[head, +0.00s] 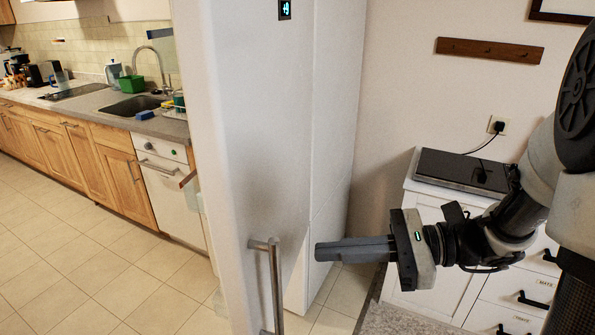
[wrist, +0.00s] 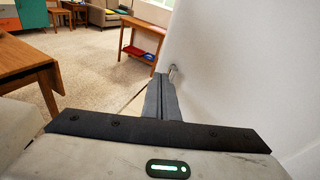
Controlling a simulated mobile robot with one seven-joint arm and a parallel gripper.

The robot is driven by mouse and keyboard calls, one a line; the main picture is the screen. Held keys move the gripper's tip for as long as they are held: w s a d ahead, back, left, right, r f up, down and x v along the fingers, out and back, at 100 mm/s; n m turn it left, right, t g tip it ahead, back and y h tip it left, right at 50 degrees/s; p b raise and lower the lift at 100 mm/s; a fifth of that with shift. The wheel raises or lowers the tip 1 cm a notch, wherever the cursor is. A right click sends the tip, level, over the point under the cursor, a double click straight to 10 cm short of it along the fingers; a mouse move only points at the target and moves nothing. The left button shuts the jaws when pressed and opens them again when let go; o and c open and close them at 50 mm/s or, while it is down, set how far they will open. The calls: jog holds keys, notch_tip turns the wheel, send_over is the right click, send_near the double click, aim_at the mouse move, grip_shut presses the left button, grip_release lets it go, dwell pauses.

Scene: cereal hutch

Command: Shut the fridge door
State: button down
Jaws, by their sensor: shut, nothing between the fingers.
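The white fridge door (head: 245,130) stands large in the middle of the head view, with a small lit display near its top. Its upright metal handle (head: 274,290) is low on its front face. Inner door shelves show past its left edge, so the door stands open. My gripper (head: 320,252) is shut and empty, pointing left, just right of the handle in the picture. I cannot tell whether it touches the door.
A tall white panel (head: 337,130) stands behind the door. A white drawer cabinet (head: 455,270) with a dark hob-like slab (head: 462,170) is at right. Kitchen counters (head: 90,170) line the left, with open tiled floor. The wrist view shows a wooden table (wrist: 40,70) and side table (wrist: 148,32).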

aim_at(252, 215)
jog(key=w+d+r+m+t+y, duration=0.1)
jog(key=w+d+m+t+y, duration=0.1)
jog(key=w+m+t, duration=0.15)
jog(key=shift+g, duration=0.45)
jog(key=w+a, duration=0.1)
jog(key=a, duration=0.3)
jog(key=w+a, duration=0.1)
jog(key=a, duration=0.4)
jog(key=w+a, duration=0.1)
jog(key=a, duration=0.3)
jog(key=shift+a, duration=0.35)
jog(key=shift+a, duration=0.1)
